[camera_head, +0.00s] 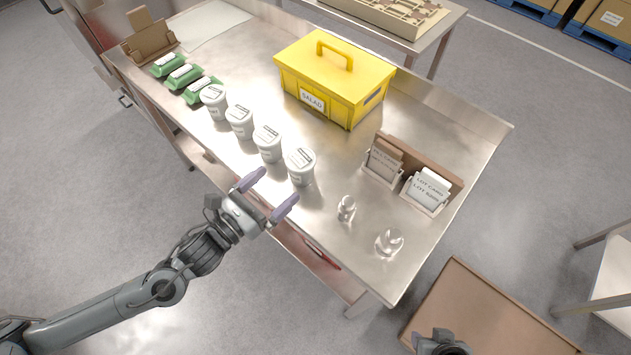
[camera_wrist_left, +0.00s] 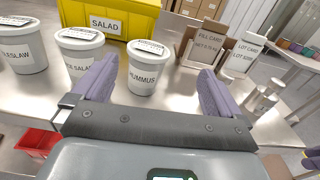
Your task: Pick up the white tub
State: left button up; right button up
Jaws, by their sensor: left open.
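Several white lidded tubs stand upright in a row on the metal table. The nearest tub (camera_head: 300,167) is labelled HUMMUS in the left wrist view (camera_wrist_left: 147,70). Beside it are a tub labelled SALAD in part (camera_head: 268,144), also in the wrist view (camera_wrist_left: 80,50), another tub (camera_head: 240,121) and the farthest tub (camera_head: 214,102). My left gripper (camera_head: 270,191) is open and empty at the table's front edge, short of the HUMMUS tub. In the wrist view that tub appears between the fingers, beyond their tips.
A yellow SALAD box (camera_head: 335,82) stands behind the tubs. Green packs (camera_head: 184,76) lie at the left. Card holders (camera_head: 425,190) and two clear, shiny items (camera_head: 346,208) (camera_head: 388,242) stand to the right. Bare tabletop lies between the tubs and card holders.

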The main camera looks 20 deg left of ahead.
aim_at(292, 171)
pick_arm(q)
jog(key=shift+w+a+f+m+b, duration=0.1)
jog(key=shift+a+f+m+b, duration=0.05)
jog(key=shift+f+b, duration=0.4)
jog(key=shift+w+a+f+m+b, duration=0.15)
jog(key=shift+f+b, duration=0.2)
jog(key=shift+f, duration=0.25)
jog(key=shift+w, duration=0.1)
jog(key=b+x, duration=0.1)
jog(key=x, duration=0.4)
jog(key=shift+w+d, duration=0.15)
jog(key=shift+w, duration=0.65)
jog(key=x, duration=0.3)
jog(key=shift+w+r+b, duration=0.1)
jog(key=shift+w+b, duration=0.15)
jog(key=shift+b, duration=0.1)
jog(key=shift+w+d, duration=0.1)
jog(key=shift+w, duration=0.35)
pick_arm(e)
notch_tip(292, 171, down, 5)
jog(key=shift+f, duration=0.1)
pick_arm(q)
jog(key=shift+c, duration=0.2)
pick_arm(e)
jog(key=shift+a, duration=0.1)
pick_arm(q)
jog(key=c, duration=1.1)
